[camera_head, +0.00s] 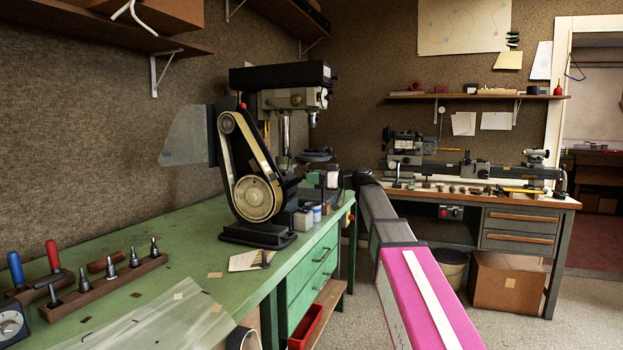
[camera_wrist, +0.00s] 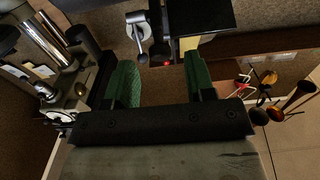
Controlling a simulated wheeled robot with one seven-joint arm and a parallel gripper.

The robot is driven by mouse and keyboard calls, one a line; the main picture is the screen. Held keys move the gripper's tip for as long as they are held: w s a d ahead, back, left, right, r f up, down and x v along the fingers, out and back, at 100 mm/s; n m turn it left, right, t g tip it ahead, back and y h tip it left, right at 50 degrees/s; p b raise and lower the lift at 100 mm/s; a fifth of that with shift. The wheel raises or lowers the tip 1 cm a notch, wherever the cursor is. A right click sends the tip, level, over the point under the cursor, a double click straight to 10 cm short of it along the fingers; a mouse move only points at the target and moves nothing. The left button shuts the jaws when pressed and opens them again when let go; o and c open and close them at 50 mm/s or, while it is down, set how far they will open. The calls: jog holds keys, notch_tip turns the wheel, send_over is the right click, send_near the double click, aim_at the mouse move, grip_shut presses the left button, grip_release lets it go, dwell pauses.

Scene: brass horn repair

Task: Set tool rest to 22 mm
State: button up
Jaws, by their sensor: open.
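I cannot single out the tool rest with certainty. In the wrist view, a flat black plate (camera_wrist: 207,14) and a silver clamp lever with a round end (camera_wrist: 139,27) sit at the top, beside a dark upright bar with a red tip (camera_wrist: 166,62). My gripper (camera_wrist: 160,76) has green-padded fingers standing wide apart, with nothing held between them. The lever and red tip appear beyond the fingertips, apart from them as far as I can tell. In the head view my arm reaches towards the drill press side; the gripper is not clear there. No millimetre scale is readable.
A belt sander (camera_head: 254,185) stands on the green bench (camera_head: 180,245), with a drill press (camera_head: 290,100) behind it. A lathe (camera_head: 470,165) is on the back bench. A cardboard box (camera_head: 507,283) and bin (camera_head: 447,268) are below. Silver machine parts (camera_wrist: 65,75) stand left of my fingers.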

jog(key=v, duration=0.9)
jog(key=shift+d+r, duration=0.1)
jog(key=s+d+f+m+g+h, duration=0.1)
jog(key=s+f+m+h, duration=0.2)
jog(key=f, duration=0.8)
jog(key=s+d+f+m+h, duration=0.1)
jog(key=s+f+m+h, duration=0.15)
jog(key=f, duration=0.85)
jog(key=s+d+f+m+g+h, duration=0.1)
jog(key=s+f+m+h, duration=0.2)
jog(key=f, duration=0.8)
jog(key=s+d+f+m+g+h, duration=0.2)
jog(key=s+d+f+h, duration=0.2)
jog(key=s+f, duration=0.4)
jog(key=s+d+f+m+g+h, duration=0.2)
jog(key=s+f, duration=0.7)
jog(key=f, duration=0.5)
jog(key=d+m+h, duration=0.1)
jog(key=d+h, duration=0.1)
jog(key=d, duration=0.1)
jog(key=shift+d, duration=0.3)
jog(key=shift+s+m+h, duration=0.1)
jog(key=shift+m+h, duration=0.15)
